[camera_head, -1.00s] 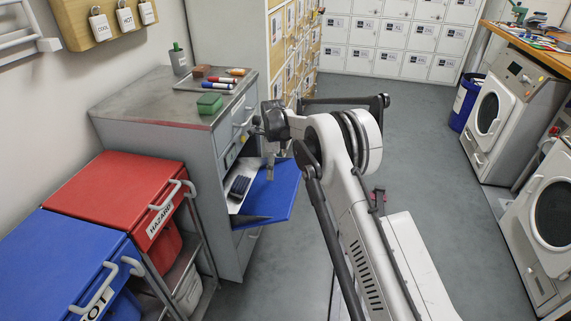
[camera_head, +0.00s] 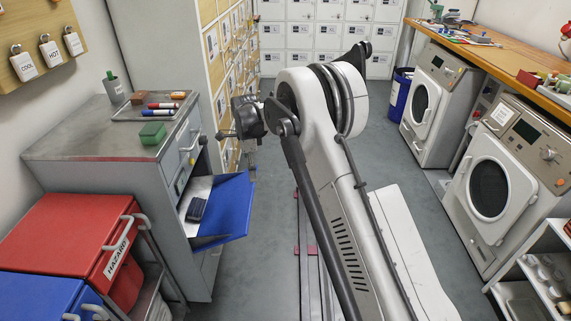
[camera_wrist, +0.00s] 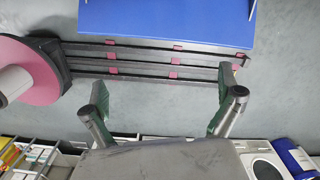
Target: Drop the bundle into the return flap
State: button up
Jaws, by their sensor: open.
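The return flap (camera_head: 230,208) is a blue panel hanging open from the grey cabinet's side, with a pale tray surface behind it. A small dark bundle (camera_head: 197,209) lies on that surface inside the opening. My gripper (camera_head: 243,150) is above and to the right of the flap in the head view, apart from the bundle. In the wrist view my gripper (camera_wrist: 165,85) has its two fingers wide apart with nothing between them. The blue flap panel (camera_wrist: 170,18) crosses the top of that view; the bundle is not visible there.
White washers (camera_head: 500,180) line the right.

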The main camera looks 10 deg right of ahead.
jog(key=s+d+r+n+p, duration=0.7)
jog(key=s+d+n, duration=0.2)
jog(key=s, duration=0.3)
jog(key=shift+d, duration=0.9)
jog(key=s+d+r+n+t, duration=0.2)
jog(key=s+r, duration=0.5)
jog(key=r, duration=0.3)
jog(key=s+d+r+n+t, duration=0.1)
jog(key=s+d+r+n, duration=0.1)
jog(key=s+r, duration=0.7)
jog(key=s+d+r+n+t, duration=0.1)
jog(key=s+r+n+t, duration=0.1)
jog(key=s, duration=0.7)
jog(key=s+d+r+n+t, duration=0.1)
jog(key=s+r+n+t, duration=0.1)
jog(key=s, duration=0.8)
jog(key=shift+d+r, duration=0.4)
jog(key=shift+r, duration=0.25)
